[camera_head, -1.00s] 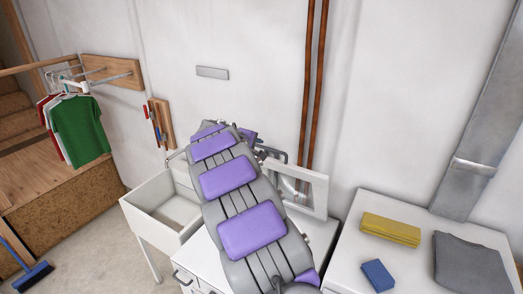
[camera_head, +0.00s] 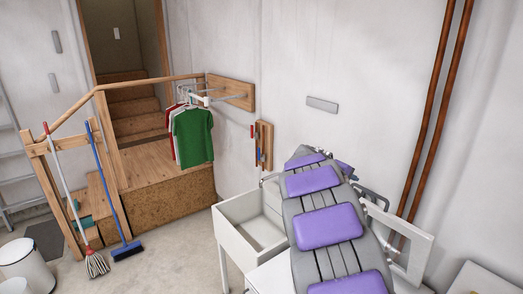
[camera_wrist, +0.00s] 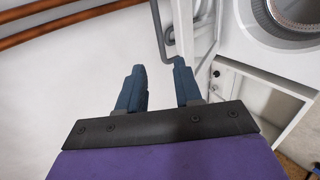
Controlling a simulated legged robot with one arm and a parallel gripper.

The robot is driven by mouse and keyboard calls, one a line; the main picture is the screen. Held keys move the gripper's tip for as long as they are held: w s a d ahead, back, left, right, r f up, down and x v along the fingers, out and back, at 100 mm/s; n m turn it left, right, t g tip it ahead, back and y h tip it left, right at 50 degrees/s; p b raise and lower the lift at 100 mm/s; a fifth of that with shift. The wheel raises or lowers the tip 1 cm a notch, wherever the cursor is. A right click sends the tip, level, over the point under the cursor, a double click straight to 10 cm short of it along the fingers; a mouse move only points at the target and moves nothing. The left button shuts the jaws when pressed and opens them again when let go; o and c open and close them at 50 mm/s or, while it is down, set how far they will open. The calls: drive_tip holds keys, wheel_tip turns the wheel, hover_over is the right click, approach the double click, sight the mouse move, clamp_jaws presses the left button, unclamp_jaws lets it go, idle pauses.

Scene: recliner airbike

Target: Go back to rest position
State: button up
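My arm with grey links and purple pads (camera_head: 326,226) reaches out over the white counter in the head view.
A white sink (camera_head: 235,245) stands left of my arm, and an open white door frame (camera_head: 412,250) to its right. Further left are hung shirts (camera_head: 192,135), a mop (camera_head: 95,262), a blue broom (camera_head: 127,250) and stairs (camera_head: 135,105).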

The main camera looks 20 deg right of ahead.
drive_tip(key=shift+s, duration=0.1)
drive_tip(key=s+a+f+m+g+y+b, duration=0.1)
drive_tip(key=s+a+f+g+y+b, duration=0.1)
drive_tip(key=s+a+f+b, duration=0.3)
drive_tip(key=s+a+f+m+g+y+b, duration=0.1)
drive_tip(key=s+a+f+y+b, duration=0.4)
drive_tip(key=s+a+f, duration=0.6)
drive_tip(key=s+a+f+m+g+y+b, duration=0.2)
drive_tip(key=s+a+f+b, duration=0.4)
drive_tip(key=s+a, duration=1.2)
drive_tip(key=s+f+y, duration=0.1)
drive_tip(key=s+f, duration=0.2)
drive_tip(key=s, duration=0.7)
drive_tip(key=shift+g+y, duration=0.3)
drive_tip(key=shift+y, duration=0.1)
drive_tip(key=shift+o, duration=0.3)
